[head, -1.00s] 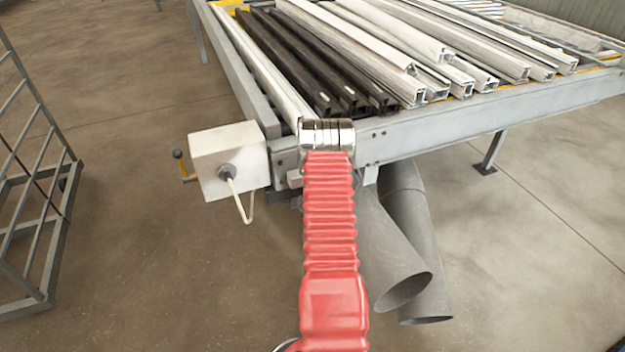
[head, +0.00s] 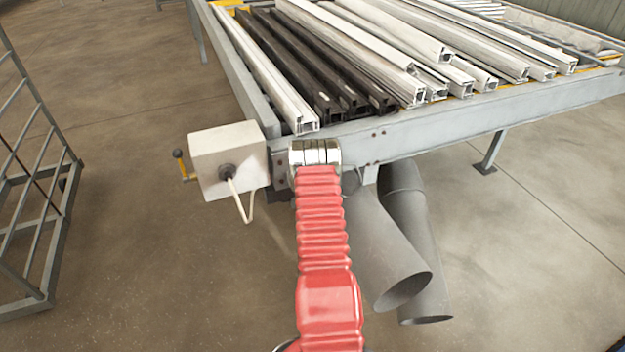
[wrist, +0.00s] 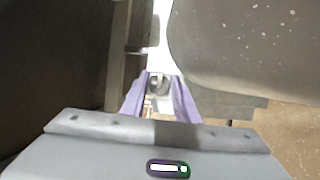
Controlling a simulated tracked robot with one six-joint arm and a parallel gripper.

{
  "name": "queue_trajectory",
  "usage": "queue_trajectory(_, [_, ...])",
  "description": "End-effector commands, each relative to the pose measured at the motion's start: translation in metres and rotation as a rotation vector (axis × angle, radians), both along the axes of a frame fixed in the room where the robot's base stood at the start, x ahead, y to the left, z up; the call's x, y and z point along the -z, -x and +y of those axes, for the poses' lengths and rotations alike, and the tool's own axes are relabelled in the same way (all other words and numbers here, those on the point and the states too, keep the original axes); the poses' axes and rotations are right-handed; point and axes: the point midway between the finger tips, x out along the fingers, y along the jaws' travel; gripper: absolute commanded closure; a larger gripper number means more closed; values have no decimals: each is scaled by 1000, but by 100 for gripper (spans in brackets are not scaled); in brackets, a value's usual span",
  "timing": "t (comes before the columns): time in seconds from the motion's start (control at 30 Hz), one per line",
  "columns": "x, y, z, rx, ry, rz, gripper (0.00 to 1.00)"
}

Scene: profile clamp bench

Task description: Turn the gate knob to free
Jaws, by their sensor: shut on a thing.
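My gripper (wrist: 158,92) shows in the wrist view as two purple fingers beyond its grey housing. The fingers are closed around a small grey, rounded piece, which looks like the gate knob (wrist: 158,82). Its mark or turned position cannot be read. In the head view my red-sleeved arm, with silver rings at its far end, reaches to the front left corner of the bench (head: 440,120). The arm hides the fingers and the knob there.
A pale box (head: 222,155) with a cable and a small yellow-and-black lever (head: 181,168) is left of my arm. Grey pipes (head: 385,250) hang to the right. White and dark profiles (head: 330,60) lie on the bench. A metal rack (head: 40,200) stands at far left.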

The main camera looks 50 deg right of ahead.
Motion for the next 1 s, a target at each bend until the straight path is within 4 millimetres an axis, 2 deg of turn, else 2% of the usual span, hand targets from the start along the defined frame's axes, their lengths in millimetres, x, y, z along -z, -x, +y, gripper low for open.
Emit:
queue_trajectory(0.53, [3, -2, 3, -9, 25, 22, 95])
queue_trajectory(0.57, [3, -3, 4, -10, 25, 22, 71])
queue_trajectory(0.8, [2, -2, 2, -7, 26, 21, 54])
queue_trajectory(1.0, [1, -2, 2, -5, 27, 19, 53])
